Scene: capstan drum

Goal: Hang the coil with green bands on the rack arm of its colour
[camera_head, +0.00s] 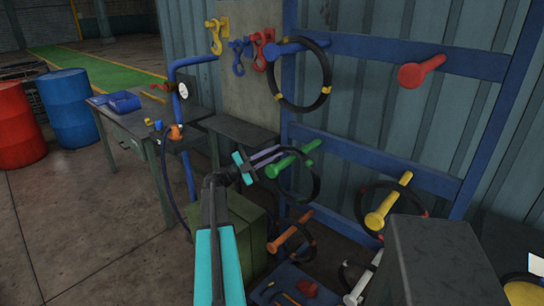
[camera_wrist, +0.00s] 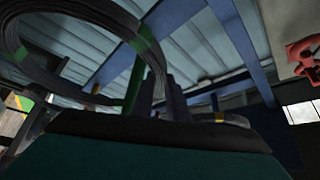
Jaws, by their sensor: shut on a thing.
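The coil with green bands (camera_head: 310,163) is a dark ring at the middle of the rack in the head view. It fills the upper left of the wrist view (camera_wrist: 146,50). The green rack arm (camera_head: 273,170) is a peg pointing out from the rack's middle rail. It overlaps the coil in the head view, and a green bar (camera_wrist: 133,87) shows beside the coil in the wrist view. I cannot tell if the coil is around the peg. My gripper (camera_head: 278,155) is shut on the coil's upper part, close beside the green arm.
A coil with yellow bands (camera_head: 327,90) hangs on the upper blue arm. The red arm (camera_head: 421,71) is bare. Lower, the yellow (camera_head: 376,220), orange and white arms have coils around them. A green crate (camera_head: 240,240) stands below my gripper, and a grey box (camera_head: 435,262) stands right.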

